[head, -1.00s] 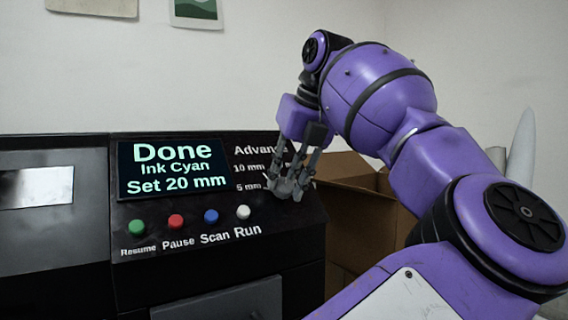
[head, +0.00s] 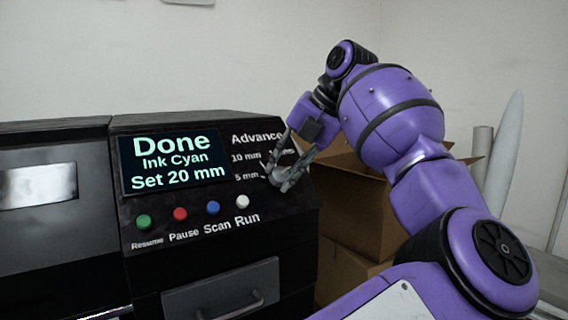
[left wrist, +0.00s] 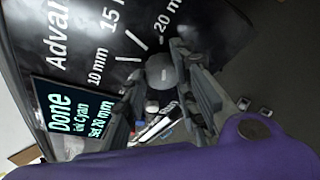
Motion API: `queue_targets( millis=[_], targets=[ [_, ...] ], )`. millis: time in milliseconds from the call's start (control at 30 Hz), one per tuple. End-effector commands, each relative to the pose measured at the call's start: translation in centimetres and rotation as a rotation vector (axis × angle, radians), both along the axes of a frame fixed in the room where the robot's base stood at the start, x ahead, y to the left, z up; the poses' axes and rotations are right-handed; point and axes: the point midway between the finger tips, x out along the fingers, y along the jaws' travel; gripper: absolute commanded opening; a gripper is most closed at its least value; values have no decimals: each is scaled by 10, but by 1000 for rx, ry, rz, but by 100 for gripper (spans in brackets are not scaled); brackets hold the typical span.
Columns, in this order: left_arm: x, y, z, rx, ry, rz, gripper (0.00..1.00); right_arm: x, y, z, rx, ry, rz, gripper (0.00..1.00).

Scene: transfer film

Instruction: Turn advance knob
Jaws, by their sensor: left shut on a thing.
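The black printer control panel (head: 290,205) has a screen (head: 173,162) that reads "Done, Ink Cyan, Set 20 mm". The advance knob (left wrist: 160,72) is a grey round piece in the left wrist view, with 10, 15 and 20 mm marks around it. My left gripper (head: 284,178) is at the dial under the "Advance" label, its fingers on both sides of the knob and shut on it. The fingers mostly hide the knob in the head view, and I cannot tell which mark it points to.
Green (head: 143,222), red (head: 180,214), blue (head: 213,208) and white (head: 242,202) buttons sit below the screen, left of my gripper. A drawer with a handle (head: 240,305) is below them. Open cardboard boxes (head: 352,205) stand right of the printer, behind my arm.

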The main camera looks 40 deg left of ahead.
Motion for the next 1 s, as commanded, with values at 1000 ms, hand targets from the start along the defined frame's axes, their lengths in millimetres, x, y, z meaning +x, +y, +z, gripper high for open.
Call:
queue_targets(
  millis=[1000],
  targets=[
    [0, 1, 2, 7, 5, -7, 40, 5, 1, 2, 1, -9, 4, 40]
  ],
)
